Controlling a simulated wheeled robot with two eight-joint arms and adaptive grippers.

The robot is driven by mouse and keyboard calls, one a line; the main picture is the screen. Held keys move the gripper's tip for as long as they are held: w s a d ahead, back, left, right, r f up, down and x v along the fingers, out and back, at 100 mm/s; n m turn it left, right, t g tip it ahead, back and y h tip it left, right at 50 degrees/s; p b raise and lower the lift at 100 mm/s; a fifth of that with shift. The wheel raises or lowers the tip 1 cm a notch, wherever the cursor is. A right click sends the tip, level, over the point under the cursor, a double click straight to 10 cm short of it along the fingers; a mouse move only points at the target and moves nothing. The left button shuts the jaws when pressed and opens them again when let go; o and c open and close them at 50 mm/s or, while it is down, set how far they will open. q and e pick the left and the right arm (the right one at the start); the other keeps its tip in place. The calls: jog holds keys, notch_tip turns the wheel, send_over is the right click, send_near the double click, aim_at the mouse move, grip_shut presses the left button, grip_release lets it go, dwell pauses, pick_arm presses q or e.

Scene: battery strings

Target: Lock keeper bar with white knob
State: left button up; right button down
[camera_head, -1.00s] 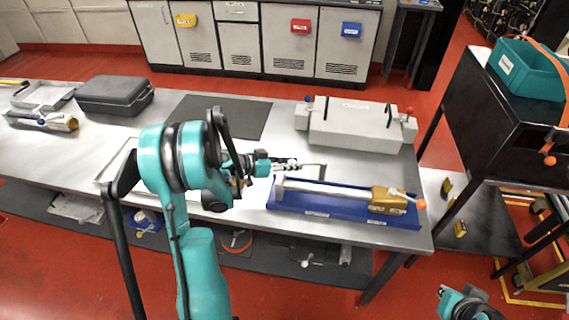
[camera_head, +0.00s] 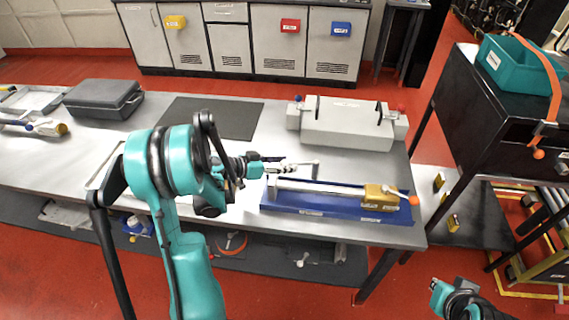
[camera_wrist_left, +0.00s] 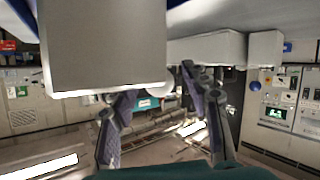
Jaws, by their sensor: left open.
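A blue tray (camera_head: 335,207) on the grey bench holds a long pale bar (camera_head: 320,187) with a yellow block (camera_head: 379,198) and an orange knob (camera_head: 413,200) at its right end. My left gripper (camera_head: 290,168) is open beside that left end; contact is unclear. In the left wrist view, its fingers (camera_wrist_left: 155,98) spread below a large grey block, near a round whitish knob (camera_wrist_left: 158,89). Whether the fingers surround the knob is unclear. My right gripper (camera_head: 438,288) is at lower right, off the bench, its fingers unclear.
A grey case (camera_head: 345,122) with a blue and a red knob stands behind the tray. A dark mat (camera_head: 212,117) and a dark closed box (camera_head: 104,99) lie left. A black cart (camera_head: 480,105) with a teal bin (camera_head: 520,66) stands right.

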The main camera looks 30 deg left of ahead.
pick_arm(q)
jog(key=v, duration=1.1)
jog(key=shift+s+a, duration=0.2)
jog(key=shift+s, duration=0.1)
jog(key=shift+r, duration=0.1)
jog(key=shift+c, duration=0.3)
